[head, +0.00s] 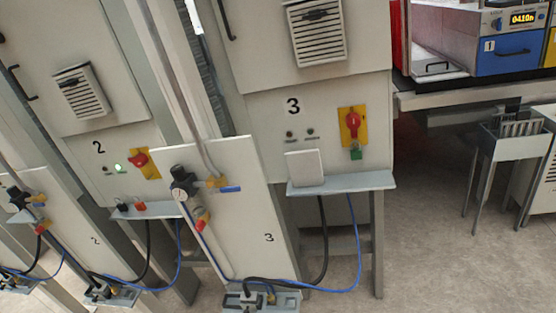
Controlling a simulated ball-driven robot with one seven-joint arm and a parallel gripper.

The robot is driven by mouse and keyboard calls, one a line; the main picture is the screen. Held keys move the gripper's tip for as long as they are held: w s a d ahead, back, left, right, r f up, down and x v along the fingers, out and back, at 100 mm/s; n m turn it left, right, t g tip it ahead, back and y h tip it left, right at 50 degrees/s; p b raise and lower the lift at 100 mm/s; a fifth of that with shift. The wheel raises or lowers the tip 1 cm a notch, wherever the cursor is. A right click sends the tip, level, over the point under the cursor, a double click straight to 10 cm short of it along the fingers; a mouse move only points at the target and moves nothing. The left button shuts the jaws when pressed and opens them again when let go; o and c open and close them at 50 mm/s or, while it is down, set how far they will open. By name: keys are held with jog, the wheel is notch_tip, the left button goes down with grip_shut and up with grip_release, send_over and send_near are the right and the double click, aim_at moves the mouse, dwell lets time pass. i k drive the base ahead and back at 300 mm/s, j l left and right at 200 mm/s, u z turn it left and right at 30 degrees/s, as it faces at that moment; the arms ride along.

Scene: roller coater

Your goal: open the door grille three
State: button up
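The grille of unit three (320,42) is a pale slatted vent panel high on the grey cabinet door, at the top centre of the head view. A dark latch or handle (316,15) sits at its top edge. The grille looks shut against the door. The cabinet door three (270,70) also looks shut; its top is cut off by the picture edge. A black bar handle (227,20) is on the door's left side. A black number 3 (293,106) is on the panel below. My gripper is not in view.
A red switch on a yellow plate (352,125) is below the grille. A shelf (345,186) and a valve board (225,200) stand in front, with hoses. Unit two's grille (82,92) is at left. A metal stand (510,150) and open floor (440,250) are at right.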

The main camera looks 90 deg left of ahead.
aim_at(317, 27)
jog(key=k+l+u, duration=0.1)
jog(key=u, duration=2.75)
